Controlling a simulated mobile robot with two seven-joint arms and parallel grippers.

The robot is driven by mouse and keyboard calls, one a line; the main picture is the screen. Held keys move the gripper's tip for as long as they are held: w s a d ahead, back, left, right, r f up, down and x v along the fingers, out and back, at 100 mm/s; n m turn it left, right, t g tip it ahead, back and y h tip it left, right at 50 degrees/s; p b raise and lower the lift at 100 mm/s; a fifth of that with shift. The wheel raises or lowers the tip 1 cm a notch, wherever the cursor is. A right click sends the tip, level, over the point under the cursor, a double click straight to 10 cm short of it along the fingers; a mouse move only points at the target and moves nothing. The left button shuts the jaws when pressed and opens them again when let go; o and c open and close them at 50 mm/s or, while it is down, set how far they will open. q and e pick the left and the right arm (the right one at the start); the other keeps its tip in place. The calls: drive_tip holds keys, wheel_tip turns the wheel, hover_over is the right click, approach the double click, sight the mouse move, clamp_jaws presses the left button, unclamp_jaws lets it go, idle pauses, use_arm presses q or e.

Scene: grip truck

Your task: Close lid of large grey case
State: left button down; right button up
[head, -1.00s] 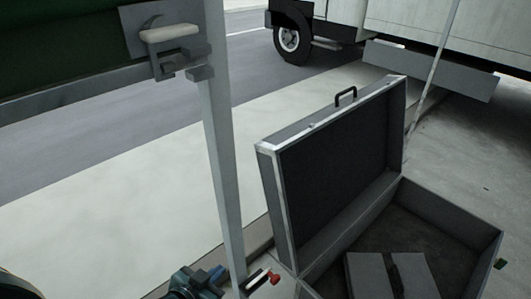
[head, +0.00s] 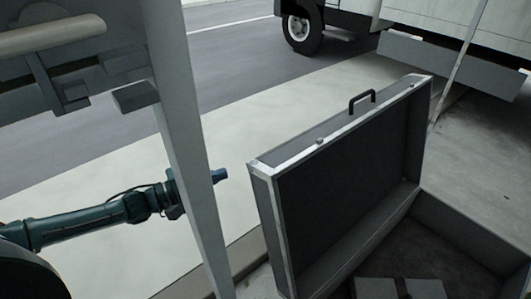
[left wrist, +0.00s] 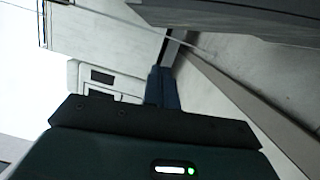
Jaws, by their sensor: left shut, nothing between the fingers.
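The large grey case stands open on the ground at the right of the head view. Its lid (head: 345,165) is raised nearly upright, with a black handle (head: 362,97) on its top edge. Its base (head: 470,235) lies to the right of the lid, partly cut off by the frame. My left gripper (head: 221,175) is shut and empty, left of the lid and apart from it, on its outer side. The left gripper's blue fingers also show shut in the left wrist view (left wrist: 162,88). My right gripper is not in view.
A pale upright post (head: 185,140) stands in front of my left wrist, between the arm and the case. A grey structure (head: 70,55) is at the upper left. A white truck (head: 420,22) is parked behind. Pavement left of the lid is clear.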

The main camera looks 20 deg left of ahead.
sight(261, 163)
use_arm(q)
drive_tip(key=shift+n, duration=0.7)
drive_tip(key=w+d, duration=0.1)
drive_tip(key=d, duration=0.2)
drive_tip(key=w+d+r+p, duration=0.1)
drive_tip(key=w+d, duration=0.1)
drive_tip(key=d, duration=0.1)
drive_tip(key=w+d+r+p, duration=0.1)
drive_tip(key=w+d, duration=0.1)
drive_tip(key=d, duration=0.1)
drive_tip(key=shift+d+r, duration=0.15)
drive_tip(key=shift+d, duration=0.25)
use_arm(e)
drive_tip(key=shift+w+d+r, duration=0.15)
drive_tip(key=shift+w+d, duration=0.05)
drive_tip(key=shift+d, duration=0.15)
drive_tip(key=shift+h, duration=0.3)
